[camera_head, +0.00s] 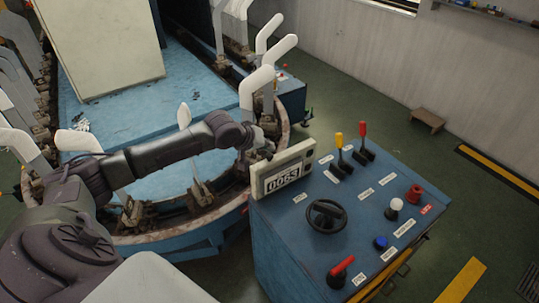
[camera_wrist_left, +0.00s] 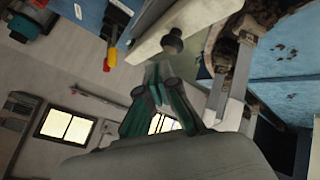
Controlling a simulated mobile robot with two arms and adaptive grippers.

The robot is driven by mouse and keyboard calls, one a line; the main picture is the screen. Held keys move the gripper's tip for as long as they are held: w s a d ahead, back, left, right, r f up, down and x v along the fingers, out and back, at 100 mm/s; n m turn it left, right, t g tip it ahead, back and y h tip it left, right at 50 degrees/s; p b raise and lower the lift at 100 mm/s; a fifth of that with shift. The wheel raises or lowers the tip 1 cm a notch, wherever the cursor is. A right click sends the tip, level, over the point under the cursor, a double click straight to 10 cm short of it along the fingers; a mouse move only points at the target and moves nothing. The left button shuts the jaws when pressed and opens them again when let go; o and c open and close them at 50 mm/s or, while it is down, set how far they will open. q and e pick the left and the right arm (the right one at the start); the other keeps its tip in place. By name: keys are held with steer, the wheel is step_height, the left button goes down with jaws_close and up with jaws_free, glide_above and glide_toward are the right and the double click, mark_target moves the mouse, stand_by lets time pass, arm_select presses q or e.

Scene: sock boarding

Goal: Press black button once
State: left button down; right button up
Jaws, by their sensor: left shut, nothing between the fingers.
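The black button (camera_wrist_left: 172,41) is a round dark knob on the cream counter box (camera_wrist_left: 195,28) in the left wrist view. The counter box (camera_head: 257,184) reads 0063 and stands on the back left edge of the blue control console (camera_head: 345,215) in the head view. I cannot make out the knob in the head view. My left gripper (camera_head: 265,150) is beside the box's far side. In the left wrist view its fingers (camera_wrist_left: 157,72) are shut and empty, with the tips pointing near the knob. I cannot tell whether they touch it. My right gripper is not in view.
The console carries a black handwheel (camera_head: 326,215), a red-handled lever (camera_head: 341,270), a blue button (camera_head: 380,243), a white knob (camera_head: 396,205), a red button (camera_head: 414,193), and yellow (camera_head: 339,140) and red (camera_head: 362,129) levers. White sock boards (camera_head: 256,85) stand along the rusty track close to my gripper.

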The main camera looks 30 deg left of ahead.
mark_target(268, 156)
arm_select(q)
steer(key=shift+f, duration=0.2)
stand_by(0.4)
steer(key=shift+f, duration=0.25)
steer(key=shift+s+f, duration=0.1)
steer(key=shift+f, duration=0.6)
stand_by(0.9)
steer(key=shift+r, duration=0.1)
steer(key=shift+r+p, duration=0.95)
steer(key=shift+p, duration=0.35)
step_height(268, 156, up, 5)
steer(key=p, duration=0.5)
steer(key=shift+r+p, duration=0.15)
steer(key=shift+p, duration=0.15)
